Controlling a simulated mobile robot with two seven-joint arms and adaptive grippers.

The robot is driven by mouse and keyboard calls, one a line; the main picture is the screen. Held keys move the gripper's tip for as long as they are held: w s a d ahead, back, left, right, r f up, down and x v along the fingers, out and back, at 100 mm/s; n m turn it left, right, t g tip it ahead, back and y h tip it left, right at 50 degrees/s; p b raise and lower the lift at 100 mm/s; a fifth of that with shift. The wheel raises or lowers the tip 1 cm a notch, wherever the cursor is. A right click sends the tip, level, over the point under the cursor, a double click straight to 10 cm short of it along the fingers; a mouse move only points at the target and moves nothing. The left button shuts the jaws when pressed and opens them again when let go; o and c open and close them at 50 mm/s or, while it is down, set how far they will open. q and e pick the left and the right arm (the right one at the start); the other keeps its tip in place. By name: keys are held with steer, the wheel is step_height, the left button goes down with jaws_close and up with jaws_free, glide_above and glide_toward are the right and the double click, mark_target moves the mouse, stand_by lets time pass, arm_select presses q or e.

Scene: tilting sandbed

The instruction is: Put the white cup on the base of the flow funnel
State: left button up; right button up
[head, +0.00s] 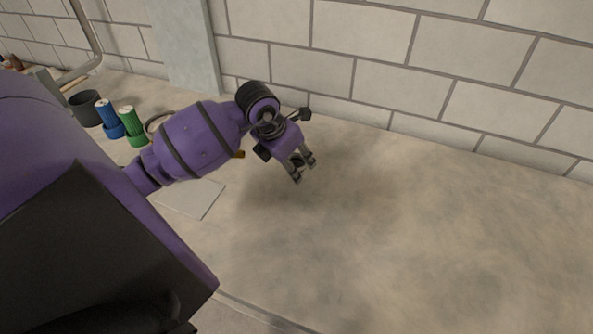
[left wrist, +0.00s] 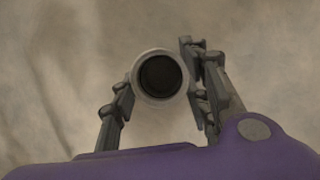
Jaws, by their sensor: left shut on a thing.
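My left gripper (head: 303,170) hangs above the sand-coloured surface in the middle of the head view. In the left wrist view my left gripper (left wrist: 160,98) has its fingers on either side of the white cup (left wrist: 139,85). The cup shows as a pale round rim with a dark inside, seen end-on. In the head view the cup is mostly hidden between the fingers and too small to make out. I cannot pick out the flow funnel or its base for sure. My right gripper is not in view.
A pale flat plate (head: 208,197) lies below my left arm. Blue (head: 108,120) and green (head: 132,127) ribbed cylinders and a dark pot (head: 86,107) stand at the left. A block wall (head: 380,50) closes the back. The surface at the right is clear.

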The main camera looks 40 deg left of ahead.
mark_target(297, 169)
arm_select(q)
steer(key=shift+w+f, duration=0.55)
steer(key=x, duration=0.2)
steer(key=shift+s+f+p, duration=0.15)
steer(key=shift+f+p, duration=0.2)
steer(key=shift+f, duration=0.15)
steer(key=shift+a+f, duration=0.1)
steer(key=shift+f, duration=0.25)
steer(key=shift+s+f, duration=0.1)
steer(key=shift+f, duration=0.15)
steer(key=o, duration=1)
steer(key=shift+o, duration=0.2)
steer(key=shift+r, duration=0.2)
